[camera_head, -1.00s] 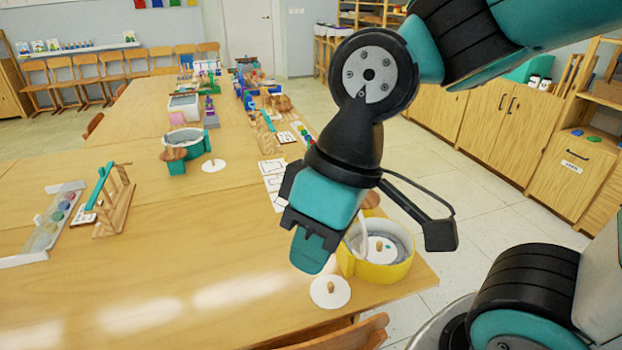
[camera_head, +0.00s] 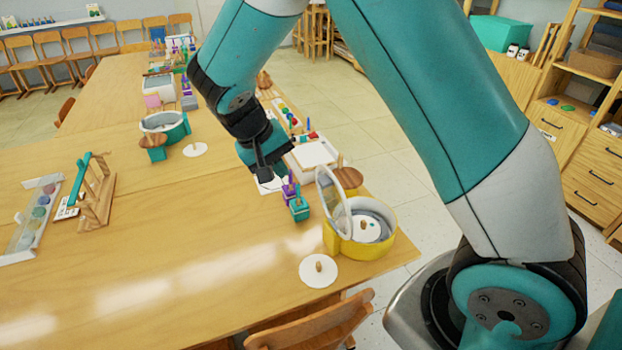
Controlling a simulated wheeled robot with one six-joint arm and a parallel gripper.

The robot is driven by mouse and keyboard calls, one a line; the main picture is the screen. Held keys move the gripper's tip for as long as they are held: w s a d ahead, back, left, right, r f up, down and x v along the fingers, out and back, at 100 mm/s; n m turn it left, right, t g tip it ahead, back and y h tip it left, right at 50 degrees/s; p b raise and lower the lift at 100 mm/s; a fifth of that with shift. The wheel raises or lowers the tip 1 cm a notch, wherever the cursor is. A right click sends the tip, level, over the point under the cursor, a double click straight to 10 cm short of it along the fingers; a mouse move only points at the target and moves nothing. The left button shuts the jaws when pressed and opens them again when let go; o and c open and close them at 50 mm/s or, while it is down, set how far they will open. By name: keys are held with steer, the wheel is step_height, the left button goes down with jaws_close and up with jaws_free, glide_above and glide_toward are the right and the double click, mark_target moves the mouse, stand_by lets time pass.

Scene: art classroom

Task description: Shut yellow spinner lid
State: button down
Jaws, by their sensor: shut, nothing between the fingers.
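The yellow spinner (camera_head: 370,246) stands near the right front corner of the table. It is a round yellow tub with a grey inside, and a white disc with a wooden knob lies in it. Its clear, pale-rimmed lid (camera_head: 333,202) stands open, nearly upright, at the tub's left side. My gripper (camera_head: 268,172) is shut and empty, above the table to the left of and beyond the lid, apart from it. The fingertips are small and partly dark in this view.
A loose white disc with a knob (camera_head: 319,270) lies in front of the spinner. Small purple and teal holders (camera_head: 299,208) stand left of the lid. A teal spinner (camera_head: 165,126) is farther left. A chair (camera_head: 318,325) is at the front edge.

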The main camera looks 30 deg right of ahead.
steer(key=s+d+f+p, duration=0.1)
steer(key=d+f+p, duration=0.2)
steer(key=d+f, duration=0.3)
steer(key=shift+s+d+p, duration=0.25)
steer(key=shift+d+p, duration=0.05)
steer(key=shift+d, duration=0.1)
